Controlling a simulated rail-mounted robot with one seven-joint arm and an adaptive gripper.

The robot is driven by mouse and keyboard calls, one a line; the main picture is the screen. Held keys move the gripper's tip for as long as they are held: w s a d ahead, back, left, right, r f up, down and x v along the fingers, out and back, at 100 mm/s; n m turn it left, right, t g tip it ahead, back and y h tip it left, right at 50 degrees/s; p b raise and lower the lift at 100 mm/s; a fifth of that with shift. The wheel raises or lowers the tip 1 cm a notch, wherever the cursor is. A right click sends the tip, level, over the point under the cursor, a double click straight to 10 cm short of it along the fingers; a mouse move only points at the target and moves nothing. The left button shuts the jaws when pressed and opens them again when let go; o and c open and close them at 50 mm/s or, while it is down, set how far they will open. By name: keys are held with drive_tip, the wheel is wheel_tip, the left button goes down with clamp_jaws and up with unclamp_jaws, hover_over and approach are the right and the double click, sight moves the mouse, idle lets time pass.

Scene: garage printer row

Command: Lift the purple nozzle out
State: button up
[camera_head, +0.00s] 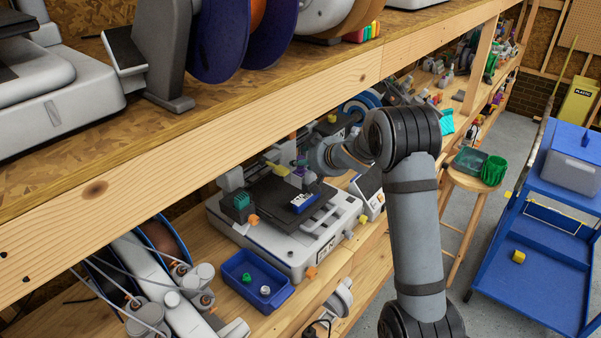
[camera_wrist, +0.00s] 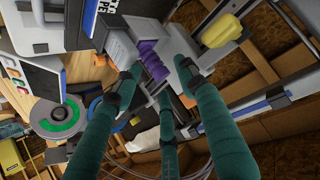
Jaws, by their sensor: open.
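The purple nozzle (camera_wrist: 152,62) is a ribbed purple piece at the grey print head in the wrist view. It also shows as a small purple spot in the head view (camera_head: 302,162), above the printer bed. My gripper (camera_wrist: 160,76) has its teal fingers open around the purple nozzle, with gaps still visible beside it. In the head view my gripper (camera_head: 301,172) is small and partly hidden by my arm, so contact cannot be told. The white and grey printer (camera_head: 270,238) stands on the wooden shelf.
A blue tray (camera_head: 235,267) holding a few small nozzle-like pieces, green and pale, stands in front of the printer. A wooden upper shelf (camera_head: 190,130) runs above the printer. A filament spool (camera_head: 165,240) and another machine stand at left. A blue cart (camera_head: 535,270) is at right.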

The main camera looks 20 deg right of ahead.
drive_tip(key=shift+x, duration=0.85)
drive_tip(key=shift+c, duration=0.2)
clamp_jaws()
